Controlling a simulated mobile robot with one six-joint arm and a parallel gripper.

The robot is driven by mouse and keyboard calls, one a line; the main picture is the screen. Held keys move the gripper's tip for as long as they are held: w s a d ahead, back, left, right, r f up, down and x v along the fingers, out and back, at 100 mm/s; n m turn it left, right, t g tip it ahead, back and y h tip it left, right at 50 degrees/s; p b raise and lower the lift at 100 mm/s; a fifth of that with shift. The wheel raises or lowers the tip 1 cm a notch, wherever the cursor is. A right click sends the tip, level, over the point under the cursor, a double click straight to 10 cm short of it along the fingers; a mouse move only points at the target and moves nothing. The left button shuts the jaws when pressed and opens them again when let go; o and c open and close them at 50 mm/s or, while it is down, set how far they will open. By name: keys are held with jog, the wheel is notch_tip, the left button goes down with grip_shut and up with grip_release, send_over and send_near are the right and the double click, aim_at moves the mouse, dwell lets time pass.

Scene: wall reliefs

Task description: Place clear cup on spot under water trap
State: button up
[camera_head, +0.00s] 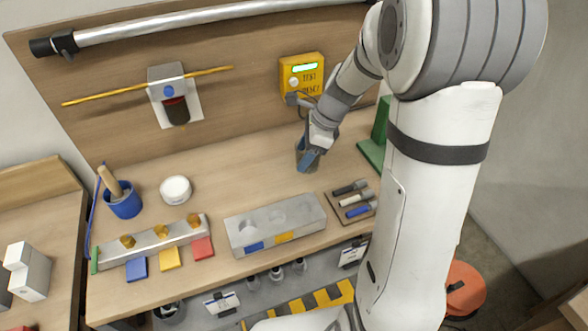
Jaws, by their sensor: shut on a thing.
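My gripper (309,160) is low over the back right of the workbench, below the yellow box. It is shut on the clear cup (299,153), which is small, greyish and partly hidden by the fingers. I cannot tell whether the cup touches the bench. The water trap (176,108), with a blue dot and a dark bowl, hangs on the wooden back panel, left of my gripper.
A yellow tube crosses the panel at the trap. A yellow box (302,75) with a green display hangs behind my gripper. A blue pot (124,203), a metal block with brass fittings (153,240), a grey tray (276,222) and a tool holder (352,202) stand around. The middle bench is clear.

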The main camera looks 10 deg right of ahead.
jog(key=shift+f, duration=2.95)
jog(key=shift+f, duration=0.15)
jog(key=o, duration=1)
